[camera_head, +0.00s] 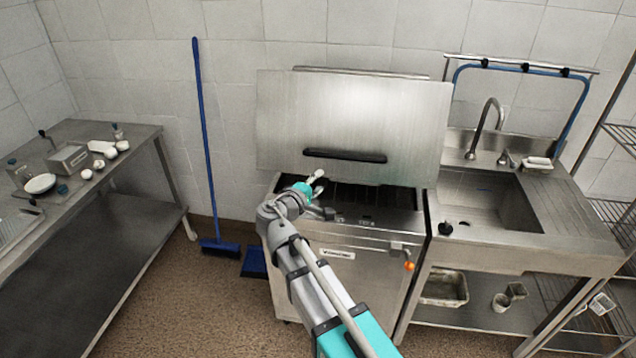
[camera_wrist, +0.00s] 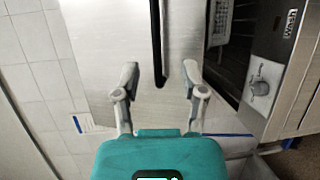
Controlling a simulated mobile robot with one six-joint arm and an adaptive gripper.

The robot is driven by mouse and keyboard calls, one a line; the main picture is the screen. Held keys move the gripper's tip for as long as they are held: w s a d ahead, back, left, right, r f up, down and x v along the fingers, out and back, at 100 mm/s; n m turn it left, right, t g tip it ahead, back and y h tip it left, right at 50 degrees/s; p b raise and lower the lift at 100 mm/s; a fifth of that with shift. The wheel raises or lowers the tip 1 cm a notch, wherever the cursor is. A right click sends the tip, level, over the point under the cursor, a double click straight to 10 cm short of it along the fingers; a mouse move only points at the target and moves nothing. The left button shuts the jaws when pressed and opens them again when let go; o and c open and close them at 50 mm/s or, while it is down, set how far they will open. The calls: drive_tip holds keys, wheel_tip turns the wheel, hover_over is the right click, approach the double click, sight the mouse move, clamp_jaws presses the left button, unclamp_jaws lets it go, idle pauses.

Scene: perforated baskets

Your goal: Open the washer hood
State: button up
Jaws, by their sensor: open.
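The washer hood (camera_head: 355,110) is a brushed steel panel with a dark bar handle (camera_head: 344,156) along its lower part. The hood stands raised above the washer body (camera_head: 345,262), with the dark opening showing below it. My gripper (camera_head: 317,181) is just below and left of the handle, in front of the opening. In the wrist view, my gripper (camera_wrist: 160,82) is open and its fingers are spread on either side of the handle's end (camera_wrist: 162,72). The hood panel (camera_wrist: 115,50) fills the middle there. I cannot tell whether a finger touches the handle.
A steel sink unit (camera_head: 490,200) with a tap stands to the right of the washer. A steel table (camera_head: 130,150) with small items is at the left. A blue broom (camera_head: 205,150) leans on the wall. Floor between table and washer is mostly free.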

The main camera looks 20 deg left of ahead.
drive_tip(key=shift+w+d+f, duration=0.15)
drive_tip(key=shift+d, duration=0.25)
drive_tip(key=c, duration=0.4)
drive_tip(key=d+f+m+g, duration=0.1)
drive_tip(key=d, duration=0.2)
drive_tip(key=w+d+f+m+g+h, duration=0.1)
drive_tip(key=d, duration=0.3)
drive_tip(key=w+d+f+m+g+h, duration=0.1)
drive_tip(key=d+f+m, duration=0.1)
drive_tip(key=d, duration=0.2)
drive_tip(key=shift+w+d+f+g, duration=0.1)
drive_tip(key=shift+w+d+g, duration=0.1)
drive_tip(key=shift+g, duration=0.1)
clamp_jaws()
drive_tip(key=s+d+f+m+g, duration=0.2)
drive_tip(key=d+f+m+g, duration=0.1)
drive_tip(key=d, duration=0.5)
drive_tip(key=s+d+f+m+g+y, duration=0.1)
drive_tip(key=d+f+m+g, duration=0.2)
drive_tip(key=d, duration=0.4)
drive_tip(key=s+d+f+m+g, duration=0.2)
drive_tip(key=d+f+g, duration=0.15)
drive_tip(key=d, duration=0.45)
drive_tip(key=s+d+f+m+g+y, duration=0.3)
drive_tip(key=s+d+m+y, duration=0.1)
drive_tip(key=s+d, duration=0.3)
drive_tip(key=shift+s+d+y, duration=0.3)
drive_tip(key=shift+s+y, duration=0.05)
drive_tip(key=shift+y, duration=0.05)
drive_tip(key=shift+a, duration=0.1)
